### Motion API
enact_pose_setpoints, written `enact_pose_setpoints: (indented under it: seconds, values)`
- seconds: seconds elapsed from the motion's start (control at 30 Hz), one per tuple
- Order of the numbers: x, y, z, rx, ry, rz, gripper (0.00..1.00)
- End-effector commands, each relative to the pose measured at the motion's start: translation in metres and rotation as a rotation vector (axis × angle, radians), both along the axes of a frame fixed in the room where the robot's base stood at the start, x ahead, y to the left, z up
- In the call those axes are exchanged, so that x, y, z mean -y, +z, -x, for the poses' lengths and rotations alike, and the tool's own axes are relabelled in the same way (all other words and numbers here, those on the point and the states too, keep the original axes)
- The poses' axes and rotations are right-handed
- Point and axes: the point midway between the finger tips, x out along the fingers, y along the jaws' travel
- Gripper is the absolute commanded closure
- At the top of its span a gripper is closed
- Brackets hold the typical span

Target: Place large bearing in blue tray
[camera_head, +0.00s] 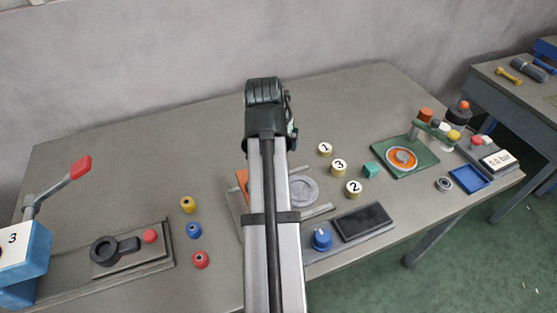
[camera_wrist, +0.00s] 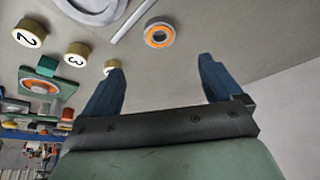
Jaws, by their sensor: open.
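A round bearing with an orange ring and a grey rim (camera_wrist: 159,34) lies flat on the table in the wrist view, beyond my gripper's fingertips and apart from them. I cannot make it out in the head view, where my arm covers part of the table. My gripper (camera_wrist: 160,68) is open, with nothing between its blue fingers. The blue tray (camera_head: 469,179) lies at the right of the table in the head view and looks empty. A grey metal bearing (camera_head: 444,184) lies just left of the tray. I cannot tell which bearing is the large one.
Numbered brass cylinders (camera_head: 339,166), a teal cube (camera_head: 370,170) and a green fixture with an orange ring (camera_head: 403,159) stand between my arm and the tray. A bottle (camera_head: 460,112) is behind. A dark-screened panel (camera_head: 362,222) is at front. The back table area is clear.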

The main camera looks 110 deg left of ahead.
Motion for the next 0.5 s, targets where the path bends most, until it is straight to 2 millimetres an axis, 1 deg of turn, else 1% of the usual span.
enact_pose_setpoints:
  seconds: [0.13,0.2,0.37,0.5]
  values:
    - [-0.004,0.014,-0.002,-0.002,-0.001,-0.002,0.08]
    - [-0.005,0.016,-0.003,-0.002,-0.001,-0.001,0.08]
    - [-0.010,0.000,-0.002,0.000,-0.001,0.003,0.08]
    - [-0.018,-0.021,0.000,0.000,-0.001,0.003,0.08]
